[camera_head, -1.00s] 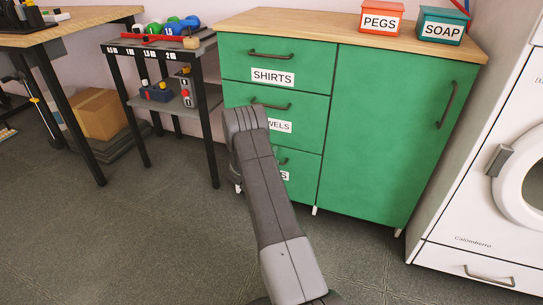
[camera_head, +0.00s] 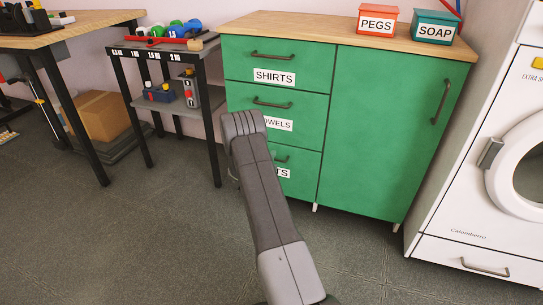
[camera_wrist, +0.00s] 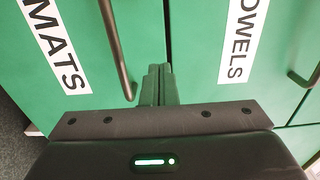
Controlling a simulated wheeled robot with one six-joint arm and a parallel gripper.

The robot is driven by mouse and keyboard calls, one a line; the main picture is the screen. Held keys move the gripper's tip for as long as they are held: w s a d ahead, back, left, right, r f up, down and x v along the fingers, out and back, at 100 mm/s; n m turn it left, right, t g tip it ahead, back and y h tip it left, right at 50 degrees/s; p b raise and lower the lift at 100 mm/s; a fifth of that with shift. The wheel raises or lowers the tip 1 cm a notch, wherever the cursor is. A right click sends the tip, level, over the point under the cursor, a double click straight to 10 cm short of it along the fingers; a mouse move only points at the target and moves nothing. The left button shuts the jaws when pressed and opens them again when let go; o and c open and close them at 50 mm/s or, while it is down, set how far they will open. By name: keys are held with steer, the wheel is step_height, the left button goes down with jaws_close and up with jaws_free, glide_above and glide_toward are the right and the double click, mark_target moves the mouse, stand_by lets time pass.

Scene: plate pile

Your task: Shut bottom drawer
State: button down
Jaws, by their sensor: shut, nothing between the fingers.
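The bottom drawer (camera_head: 307,184) is the lowest green front on the cabinet's left side. Its label is partly hidden by my arm in the head view; in the wrist view the label (camera_wrist: 58,50) reads MATS. Its dark bar handle (camera_wrist: 116,45) runs beside the label. The drawer looks flush or nearly flush with the cabinet, but my arm hides its left part. My gripper (camera_wrist: 157,72) is shut and empty, its fingertips in front of the drawer, between the handle and the seam to the TOWELS drawer. Whether they touch it I cannot tell.
The TOWELS drawer (camera_head: 306,118) and SHIRTS drawer (camera_head: 305,79) above look shut. A green cabinet door (camera_head: 385,140) is at right. A white washing machine (camera_head: 470,210) stands further right, a small dark table (camera_head: 213,120) at left. The floor in front is open.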

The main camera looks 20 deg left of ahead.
steer(key=s+p, duration=0.2)
steer(key=s, duration=0.7)
steer(key=shift+s+a+p, duration=0.15)
steer(key=shift+a+p, duration=0.15)
steer(key=shift+a, duration=0.15)
steer(key=shift+f, duration=0.1)
